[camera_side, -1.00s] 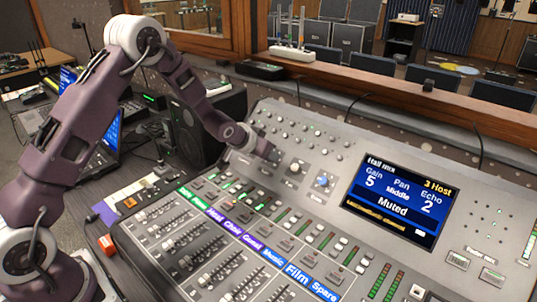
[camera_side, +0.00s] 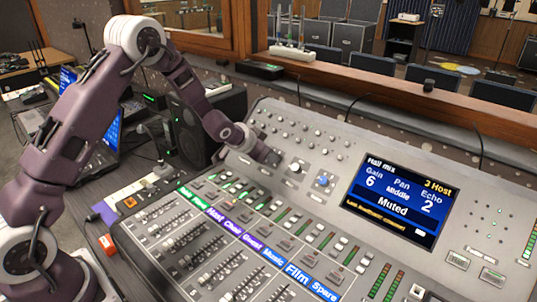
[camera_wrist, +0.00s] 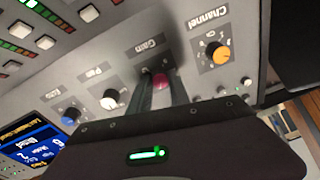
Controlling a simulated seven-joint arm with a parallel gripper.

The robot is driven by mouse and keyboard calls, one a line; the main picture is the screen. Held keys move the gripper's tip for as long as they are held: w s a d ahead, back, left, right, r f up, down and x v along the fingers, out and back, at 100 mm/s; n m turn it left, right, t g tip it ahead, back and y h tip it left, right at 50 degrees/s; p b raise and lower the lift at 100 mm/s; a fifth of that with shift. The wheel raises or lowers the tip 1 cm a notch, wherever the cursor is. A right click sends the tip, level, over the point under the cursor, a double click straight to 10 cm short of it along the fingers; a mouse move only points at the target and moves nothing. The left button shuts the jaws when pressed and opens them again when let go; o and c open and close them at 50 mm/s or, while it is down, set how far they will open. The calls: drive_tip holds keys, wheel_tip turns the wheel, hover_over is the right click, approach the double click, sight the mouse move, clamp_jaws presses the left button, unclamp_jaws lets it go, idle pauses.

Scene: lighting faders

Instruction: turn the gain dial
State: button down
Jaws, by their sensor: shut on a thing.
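The gain dial (camera_wrist: 160,80) has a red-pink cap and sits under the label "Gain" in the wrist view. My gripper (camera_wrist: 161,77) is shut on it, with one dark finger on each side. In the side view my gripper (camera_side: 273,157) reaches down to the panel and hides the gain dial. The mixer's screen (camera_side: 399,200) reads "3 Host", Gain 6, Pan Middle, Echo 2 and "Muted".
The white pan dial (camera_wrist: 110,102) and the blue echo dial (camera_wrist: 70,115) are left of the gain dial in the wrist view. The orange channel dial (camera_wrist: 217,51) is to its right. Rows of faders (camera_side: 215,270) fill the console's front.

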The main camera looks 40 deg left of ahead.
drive_tip(key=c, duration=1.2)
unclamp_jaws()
drive_tip(key=v, duration=0.7)
drive_tip(key=shift+s+r, duration=0.1)
drive_tip(key=s+d+r+n+g+y, duration=0.1)
drive_tip(key=s+d+r+n+g, duration=0.15)
drive_tip(key=s+r, duration=1.25)
drive_tip(key=s+d, duration=0.2)
drive_tip(key=s, duration=0.9)
drive_tip(key=s+d+g+h, duration=0.1)
drive_tip(key=s+d, duration=0.2)
drive_tip(key=s, duration=0.8)
drive_tip(key=shift+f, duration=0.35)
